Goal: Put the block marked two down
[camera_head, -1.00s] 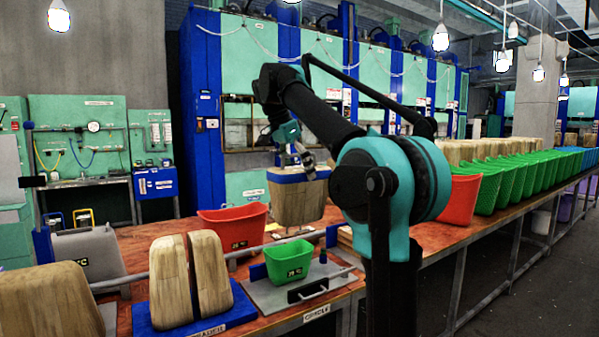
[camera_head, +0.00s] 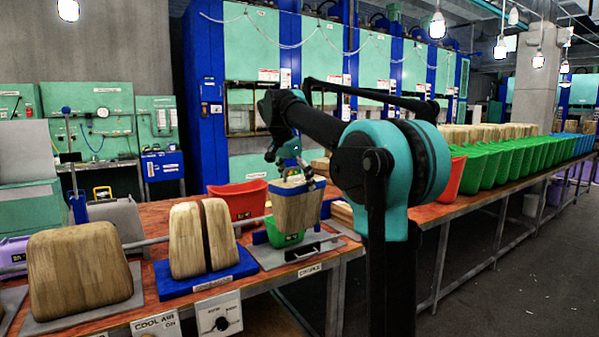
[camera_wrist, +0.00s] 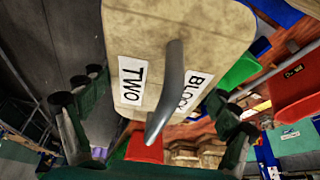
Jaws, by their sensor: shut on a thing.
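The wooden block (camera_head: 298,208) has a blue band at its top and hangs upright under my gripper (camera_head: 291,172) in the head view. In the wrist view, the block (camera_wrist: 185,35) carries labels reading "TWO" and "BLOCK", with a grey curved handle (camera_wrist: 168,95) standing out between my gripper's fingers. My gripper is shut on the block; the exact finger contact is not clear. The block is in front of a small green tub (camera_head: 280,237) and hides much of it. Whether it touches the grey plate (camera_head: 275,258) below cannot be told.
Left of the plate, two wooden halves stand on a blue base (camera_head: 205,280). Another wooden block (camera_head: 80,265) is at the far left. A red tub (camera_head: 237,200) stands behind. A row of green tubs (camera_head: 510,170) fills the bench at right.

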